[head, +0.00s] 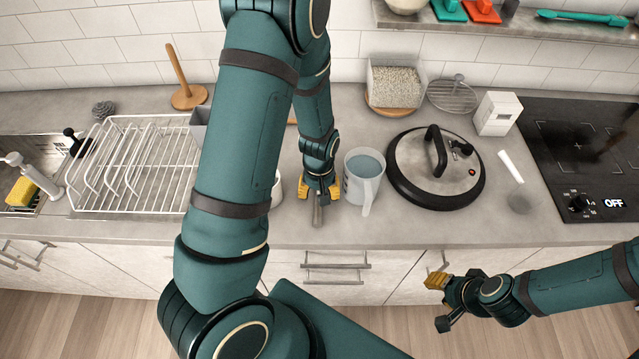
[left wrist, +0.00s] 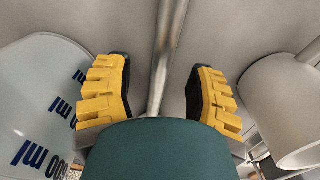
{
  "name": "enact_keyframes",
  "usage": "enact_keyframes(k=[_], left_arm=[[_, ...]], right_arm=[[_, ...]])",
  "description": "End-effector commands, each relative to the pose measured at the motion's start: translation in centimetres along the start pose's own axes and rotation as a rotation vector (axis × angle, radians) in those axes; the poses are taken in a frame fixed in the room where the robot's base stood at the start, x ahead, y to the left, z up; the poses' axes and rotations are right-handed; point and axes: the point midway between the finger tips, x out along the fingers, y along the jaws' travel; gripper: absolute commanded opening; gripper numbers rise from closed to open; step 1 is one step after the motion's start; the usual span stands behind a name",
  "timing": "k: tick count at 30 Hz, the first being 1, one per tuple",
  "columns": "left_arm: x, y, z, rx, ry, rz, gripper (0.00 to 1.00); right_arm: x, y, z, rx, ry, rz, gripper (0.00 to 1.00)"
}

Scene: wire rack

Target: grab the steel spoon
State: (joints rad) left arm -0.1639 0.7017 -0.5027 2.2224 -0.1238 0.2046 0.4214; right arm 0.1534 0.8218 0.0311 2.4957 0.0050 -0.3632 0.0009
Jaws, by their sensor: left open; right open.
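The steel spoon (head: 318,215) lies on the grey counter, and only part of it shows below my left gripper (head: 318,191). In the left wrist view, its slim metal handle (left wrist: 163,45) runs between the yellow fingers of my left gripper (left wrist: 163,88). Those fingers are open, with a gap on each side of the handle. The dark green wrist part hides the handle's lower end. My right gripper (head: 439,303) is open and empty, in front of the counter, well away from the spoon.
A measuring jug (head: 363,178) stands just right of my left gripper. A white cup (head: 276,190), partly hidden by my arm, stands to its left. A lidded pan (head: 436,168) and a cooktop (head: 575,150) lie farther right. A wire rack (head: 130,165) stands left.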

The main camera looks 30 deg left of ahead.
Motion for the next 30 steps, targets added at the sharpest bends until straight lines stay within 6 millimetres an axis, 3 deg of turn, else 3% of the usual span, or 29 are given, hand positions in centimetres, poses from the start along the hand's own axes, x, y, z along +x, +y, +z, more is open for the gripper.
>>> enact_keyframes(k=[3, 11, 12, 16, 17, 30], left_arm=[[1.10, -0.08, -0.02, -0.001, 0.000, -0.001, 0.55], [1.23, -0.03, -0.05, -0.001, 0.001, 0.001, 0.55], [1.23, -0.02, -0.05, -0.001, 0.001, 0.001, 0.50], [1.22, -0.03, -0.04, -0.001, 0.001, 0.001, 0.05], [1.22, -0.03, -0.05, -0.001, 0.001, 0.001, 0.00], [0.97, -0.03, -0.04, -0.001, 0.001, 0.001, 0.00]], right_arm=[[0.14, 0.05, 0.01, 0.000, 0.000, 0.000, 0.38], [0.13, 0.04, 0.01, 0.000, 0.000, 0.000, 0.38], [0.13, 0.04, 0.01, 0.000, 0.000, 0.000, 0.38], [0.13, 0.05, 0.02, 0.000, 0.000, 0.000, 0.38], [0.13, 0.05, 0.02, 0.000, 0.000, 0.000, 0.38], [0.10, 0.04, 0.02, 0.000, 0.000, 0.000, 0.38]])
